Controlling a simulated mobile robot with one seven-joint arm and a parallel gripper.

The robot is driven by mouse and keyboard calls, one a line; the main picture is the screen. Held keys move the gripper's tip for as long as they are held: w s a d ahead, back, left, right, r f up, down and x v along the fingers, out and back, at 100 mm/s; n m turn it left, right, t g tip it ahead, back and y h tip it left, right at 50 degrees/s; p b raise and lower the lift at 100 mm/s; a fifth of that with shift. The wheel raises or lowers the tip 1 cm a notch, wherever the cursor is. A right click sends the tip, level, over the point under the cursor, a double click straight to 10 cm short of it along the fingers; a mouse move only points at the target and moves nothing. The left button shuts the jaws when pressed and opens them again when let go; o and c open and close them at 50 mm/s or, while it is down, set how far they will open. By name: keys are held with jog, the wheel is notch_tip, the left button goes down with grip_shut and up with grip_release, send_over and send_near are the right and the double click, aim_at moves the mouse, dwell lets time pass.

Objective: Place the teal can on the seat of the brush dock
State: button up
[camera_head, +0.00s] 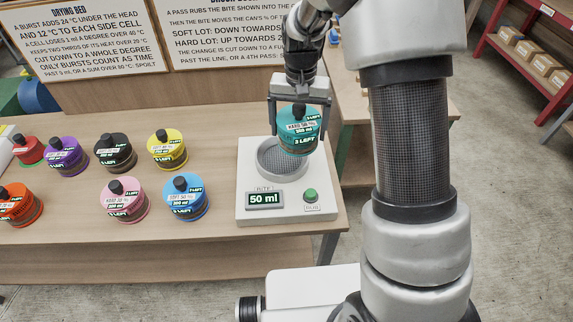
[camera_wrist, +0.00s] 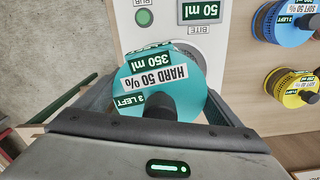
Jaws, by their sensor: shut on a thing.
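The teal can (camera_head: 298,131) is labelled "HARD 50 %" and "3 LEFT"; "350 ml" also reads on its top in the wrist view (camera_wrist: 150,68). My gripper (camera_head: 299,112) is shut on it, one finger on each side. The brush dock (camera_head: 255,222) is a white box with a round recessed seat (camera_head: 268,160), a display reading "50 ml" labelled "BITE", and a green button (camera_head: 310,195) labelled "RUB". The can is over the right part of the seat and hides some of it; I cannot tell how high above it is.
Several other cans stand left of the dock, including a blue can (camera_head: 185,198), a yellow can (camera_head: 167,149) and a pink can (camera_head: 124,200). The wooden table (camera_head: 230,252) ends just right of the dock. Two printed boards (camera_head: 90,45) stand behind.

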jog(key=shift+m, duration=0.9)
jog(key=w+a, duration=0.1)
jog(key=a, duration=0.1)
jog(key=w+a+f+b, duration=0.1)
jog(key=w+a, duration=0.1)
jog(key=shift+w+f, duration=0.2)
jog(key=shift+w, duration=0.05)
notch_tip(320, 180, down, 4)
jog(key=shift+f, duration=2.35)
jog(key=shift+f, duration=0.1)
jog(key=shift+f+b, duration=0.15)
jog(key=shift+b, duration=0.2)
jog(key=o, duration=1.3)
jog(key=shift+o, duration=0.2)
